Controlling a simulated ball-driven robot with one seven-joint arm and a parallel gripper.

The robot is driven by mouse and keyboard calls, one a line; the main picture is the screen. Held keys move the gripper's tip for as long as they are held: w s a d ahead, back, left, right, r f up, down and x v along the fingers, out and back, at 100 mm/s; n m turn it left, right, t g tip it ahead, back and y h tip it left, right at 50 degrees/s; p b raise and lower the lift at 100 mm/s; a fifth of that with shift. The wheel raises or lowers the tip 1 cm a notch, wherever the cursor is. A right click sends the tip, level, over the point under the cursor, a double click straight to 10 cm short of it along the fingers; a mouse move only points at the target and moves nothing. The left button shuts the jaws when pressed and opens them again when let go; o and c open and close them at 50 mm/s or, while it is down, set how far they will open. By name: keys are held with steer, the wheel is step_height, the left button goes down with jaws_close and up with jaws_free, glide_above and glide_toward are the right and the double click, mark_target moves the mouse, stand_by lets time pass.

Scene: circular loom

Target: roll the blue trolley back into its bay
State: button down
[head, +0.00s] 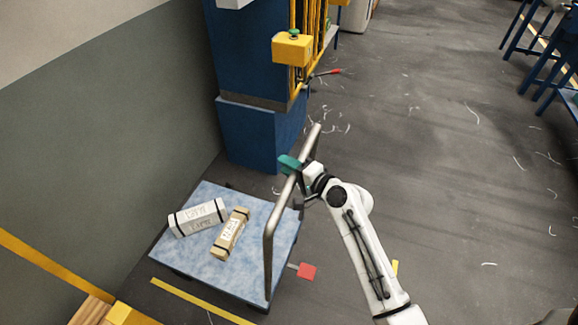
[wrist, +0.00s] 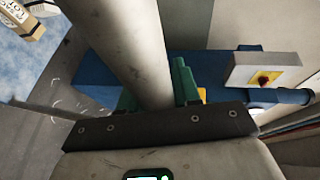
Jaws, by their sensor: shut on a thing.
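The blue trolley (head: 190,262) stands on the floor at lower left in the head view, with a mottled light-blue deck. Its steel push handle (head: 268,260) rises along the deck's right side. My gripper (head: 290,164) is shut on the upper bar of this handle. In the wrist view, the green fingers of my gripper (wrist: 155,85) sit on both sides of the grey handle bar (wrist: 120,40). A white wrapped bundle (head: 198,218) and a tan one (head: 231,234) lie on the deck. A red pedal (head: 307,271) sticks out at the trolley's right side.
A yellow floor line (head: 200,302) runs in front of the trolley; a yellow band (head: 45,262) and wooden planks (head: 92,311) are at lower left. A grey wall (head: 100,120) is on the left. A blue machine column (head: 262,135) stands behind the trolley. Floor to the right is open.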

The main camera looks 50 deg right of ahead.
steer(key=shift+w+r, duration=0.15)
steer(key=shift+r, duration=0.25)
steer(key=w+a+p, duration=0.1)
steer(key=w+a, duration=0.1)
steer(key=w, duration=0.6)
steer(key=shift+a, duration=0.4)
steer(key=c, duration=1.1)
jaws_free()
steer(key=shift+o, duration=1.1)
steer(key=shift+f, duration=0.2)
steer(key=shift+s, duration=0.1)
